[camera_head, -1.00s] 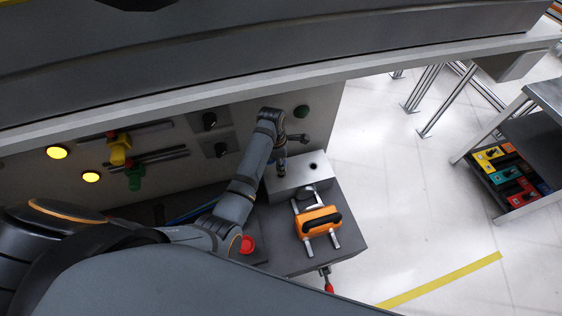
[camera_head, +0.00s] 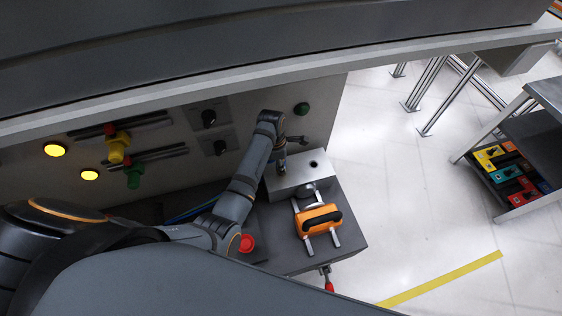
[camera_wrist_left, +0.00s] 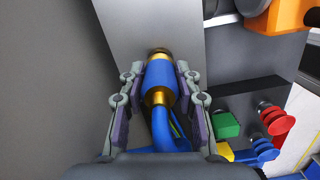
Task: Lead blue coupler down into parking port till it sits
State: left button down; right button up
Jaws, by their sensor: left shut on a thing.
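The blue coupler (camera_wrist_left: 160,75), with gold-coloured rings, is between the two fingers of my left gripper (camera_wrist_left: 160,82) in the left wrist view. The fingers are shut on its sides, and a blue hose (camera_wrist_left: 165,135) trails from its near end. Its far gold end meets the pale metal block (camera_wrist_left: 135,25); how deep it sits in the port there is hidden. In the head view my left gripper (camera_head: 281,160) points down at the left part of the metal block (camera_head: 294,183). A dark hole (camera_head: 313,165) shows in the block to its right. My right gripper is not in view.
An orange handle unit (camera_head: 319,218) stands in front of the block on a dark box (camera_head: 345,242). A red button (camera_head: 247,243) is close to my left arm. The panel behind carries yellow (camera_head: 117,148) and green (camera_head: 134,176) valves. Open floor lies right.

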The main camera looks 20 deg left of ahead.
pick_arm(q)
jog(key=shift+f+b, duration=0.4)
jog(key=shift+f, duration=0.65)
jog(key=c, duration=0.9)
grip_release()
jog(key=shift+o, duration=0.2)
jog(key=r, duration=0.4)
jog(key=a+r, duration=0.1)
jog(key=r, duration=0.7)
jog(key=shift+s+a, duration=0.15)
jog(key=shift+s, duration=0.15)
